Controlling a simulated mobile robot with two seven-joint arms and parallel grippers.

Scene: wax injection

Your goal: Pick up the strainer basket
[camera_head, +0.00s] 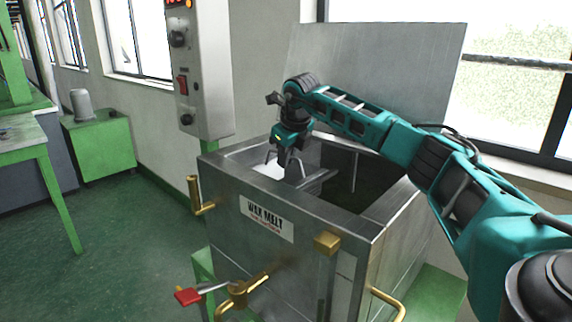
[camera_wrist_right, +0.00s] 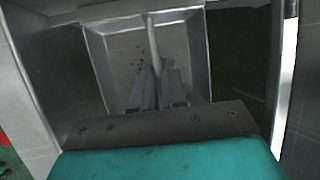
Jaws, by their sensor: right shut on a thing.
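The strainer basket (camera_head: 318,181) is a grey metal box inside the open wax melt tank (camera_head: 315,209). In the right wrist view the basket (camera_wrist_right: 122,56) shows a floor with small holes and a thin bar handle (camera_wrist_right: 153,42) across it. My right gripper (camera_head: 288,160) points down into the tank opening. Its fingers (camera_wrist_right: 158,72) are shut on the handle in the right wrist view. The basket's lower part is hidden by the tank's front wall, so I cannot tell whether it touches anything below. My left gripper is not in view.
The raised lid (camera_head: 375,75) stands behind the tank. A control box (camera_head: 205,75) with a red switch is at the back left. Brass handles (camera_head: 200,197) and a red-levered valve (camera_head: 238,293) stick out from the tank. Dark space (camera_wrist_right: 236,50) lies beside the basket.

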